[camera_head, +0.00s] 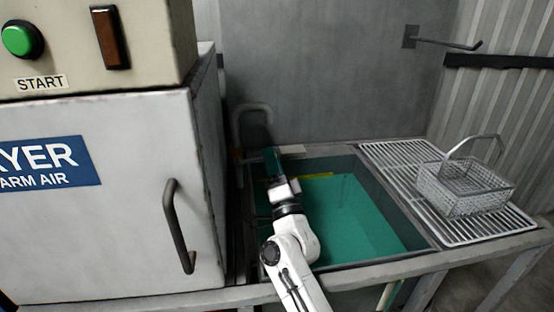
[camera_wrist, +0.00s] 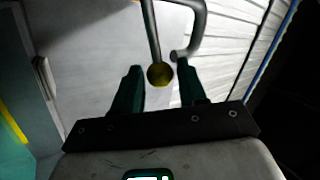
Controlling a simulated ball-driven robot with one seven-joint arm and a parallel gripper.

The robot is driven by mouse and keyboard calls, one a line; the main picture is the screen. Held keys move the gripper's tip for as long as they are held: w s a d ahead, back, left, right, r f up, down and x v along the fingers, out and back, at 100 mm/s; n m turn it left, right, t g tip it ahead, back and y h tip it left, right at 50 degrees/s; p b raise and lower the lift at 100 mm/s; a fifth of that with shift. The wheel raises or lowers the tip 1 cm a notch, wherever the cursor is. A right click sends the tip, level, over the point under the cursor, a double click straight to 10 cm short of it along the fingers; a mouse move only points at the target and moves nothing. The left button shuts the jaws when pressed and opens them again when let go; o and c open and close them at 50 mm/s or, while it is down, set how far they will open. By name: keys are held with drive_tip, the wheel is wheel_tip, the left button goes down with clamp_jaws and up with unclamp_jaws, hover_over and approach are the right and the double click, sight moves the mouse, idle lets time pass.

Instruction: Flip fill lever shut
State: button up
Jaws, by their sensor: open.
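A grey rod with a round brass-yellow end shows in the wrist view; it looks like the fill lever (camera_wrist: 153,35). It runs down from the top edge, its end between the two dark green fingers of my gripper (camera_wrist: 158,68). The fingers are apart, with gaps on both sides of the knob. How far the knob is in depth, I cannot tell. In the head view my gripper (camera_head: 272,161) is over the back left of the tank, near the curved pipe (camera_head: 252,108). The lever is not clear there.
The tank (camera_head: 410,238) holds teal liquid (camera_head: 345,210). A wire basket (camera_head: 466,188) stands on the slatted rack (camera_head: 390,160) to its right. The grey dryer cabinet (camera_head: 110,235) with its dark handle (camera_head: 178,227) stands close on the left. A curved pipe (camera_wrist: 201,22) is beside the rod.

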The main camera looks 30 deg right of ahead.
drive_tip(key=shift+r, duration=0.5)
drive_tip(key=s+a+r+p, duration=0.1)
drive_tip(key=s+r+p, duration=1.1)
drive_tip(key=s+p, duration=0.2)
drive_tip(key=shift+p, duration=0.4)
drive_tip(key=shift+f, duration=0.1)
